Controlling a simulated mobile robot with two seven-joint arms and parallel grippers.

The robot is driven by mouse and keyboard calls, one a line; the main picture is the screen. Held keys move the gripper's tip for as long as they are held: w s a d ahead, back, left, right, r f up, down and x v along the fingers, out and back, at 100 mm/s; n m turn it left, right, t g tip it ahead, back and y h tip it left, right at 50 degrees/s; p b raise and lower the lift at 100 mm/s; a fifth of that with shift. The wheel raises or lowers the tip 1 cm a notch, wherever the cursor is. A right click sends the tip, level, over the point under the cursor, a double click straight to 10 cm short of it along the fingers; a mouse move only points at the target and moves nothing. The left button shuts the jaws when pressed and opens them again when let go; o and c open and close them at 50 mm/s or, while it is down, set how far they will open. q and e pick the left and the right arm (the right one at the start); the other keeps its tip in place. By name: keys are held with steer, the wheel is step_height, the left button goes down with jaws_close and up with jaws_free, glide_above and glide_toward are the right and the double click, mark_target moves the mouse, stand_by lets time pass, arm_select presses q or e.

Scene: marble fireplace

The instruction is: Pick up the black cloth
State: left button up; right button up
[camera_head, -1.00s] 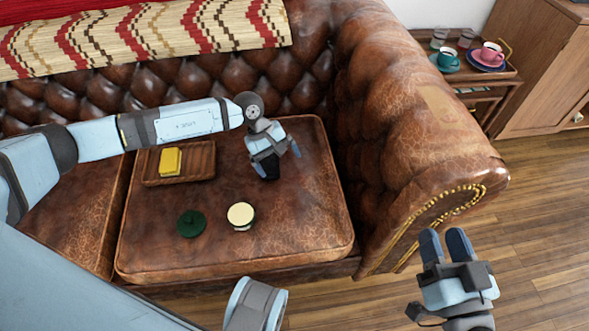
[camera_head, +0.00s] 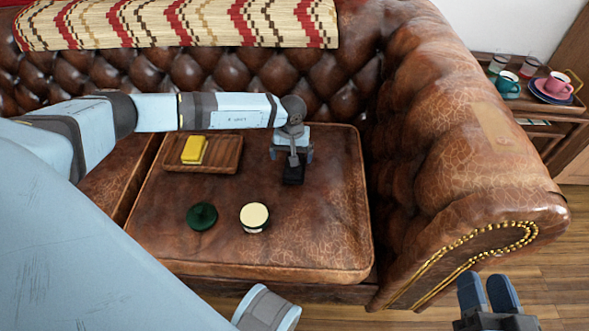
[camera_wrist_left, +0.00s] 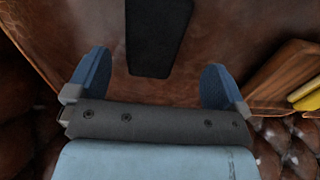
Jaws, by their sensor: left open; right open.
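The black cloth (camera_head: 293,176) lies on the brown leather seat cushion, partly hidden by my left gripper in the head view. In the left wrist view the black cloth (camera_wrist_left: 157,35) is a dark strip, its near end between the lines of the two fingers. My left gripper (camera_head: 291,153) is open, with its fingers apart on either side of the cloth and nothing held; it also shows in the left wrist view (camera_wrist_left: 157,72). I cannot tell how high it is above the cushion. My right gripper (camera_head: 487,290) is open and empty, beside the sofa arm at the lower right.
A wooden tray (camera_head: 226,155) with a yellow block (camera_head: 194,150) lies left of the cloth. A dark green round object (camera_head: 202,216) and a cream-topped round object (camera_head: 254,216) sit nearer. The sofa arm (camera_head: 470,190) rises at right. The cushion's front right is clear.

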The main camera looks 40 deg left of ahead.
arm_select(q)
steer(key=f+b, duration=0.1)
steer(key=f, duration=0.1)
steer(key=d+f+b, duration=0.1)
steer(key=f, duration=0.1)
steer(key=shift+w+a+f, duration=0.1)
steer(key=shift+f, duration=0.45)
arm_select(e)
step_height(320, 180, down, 3)
steer(key=shift+w+n+g, duration=0.1)
steer(key=shift+n+g, duration=0.2)
steer(key=shift+g, duration=0.3)
arm_select(q)
steer(key=c, duration=1)
